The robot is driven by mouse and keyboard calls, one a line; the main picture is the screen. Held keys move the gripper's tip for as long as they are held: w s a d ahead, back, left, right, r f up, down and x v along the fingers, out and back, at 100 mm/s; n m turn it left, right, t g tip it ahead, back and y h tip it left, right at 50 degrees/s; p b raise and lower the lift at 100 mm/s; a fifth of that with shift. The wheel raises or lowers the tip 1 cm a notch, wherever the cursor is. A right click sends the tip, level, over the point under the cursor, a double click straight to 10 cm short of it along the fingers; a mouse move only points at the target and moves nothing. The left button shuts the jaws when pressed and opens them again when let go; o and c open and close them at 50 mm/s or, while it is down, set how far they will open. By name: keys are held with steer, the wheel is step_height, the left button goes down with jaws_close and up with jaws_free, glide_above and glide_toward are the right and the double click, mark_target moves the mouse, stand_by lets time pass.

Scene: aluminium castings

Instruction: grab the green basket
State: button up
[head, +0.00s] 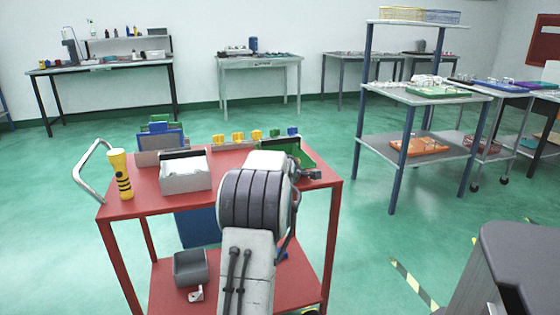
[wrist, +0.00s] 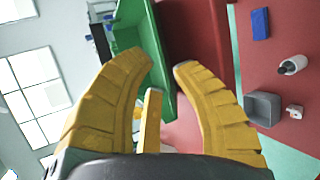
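The green basket (head: 300,152) sits on the red cart's top at its back right corner, partly hidden by my arm in the head view. In the wrist view the green basket (wrist: 147,35) is at the top centre, its wall reaching down between the fingers. My gripper (wrist: 160,65) shows yellow fingers spread apart, one on each side of that wall. A gap shows on the right finger's side. I cannot tell whether the left finger touches the basket. The fingers are hidden behind my arm in the head view.
The red cart (head: 140,205) also carries a grey-white bin (head: 186,174), a yellow flashlight (head: 120,175), a blue bin and small yellow pieces. A grey bin (head: 190,268) is on its lower shelf. A blue-post shelf (head: 400,150) stands at right. Green floor is open between.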

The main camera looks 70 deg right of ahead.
steer(key=x, duration=0.3)
steer(key=shift+s+d+f+b, duration=0.1)
steer(key=shift+s+f+b, duration=0.05)
steer(key=shift+b, duration=0.2)
steer(key=shift+d+f+b, duration=0.2)
steer(key=shift+d+b, duration=0.1)
steer(key=shift+d, duration=0.25)
steer(key=shift+o, duration=0.3)
jaws_close()
steer(key=shift+r, duration=0.15)
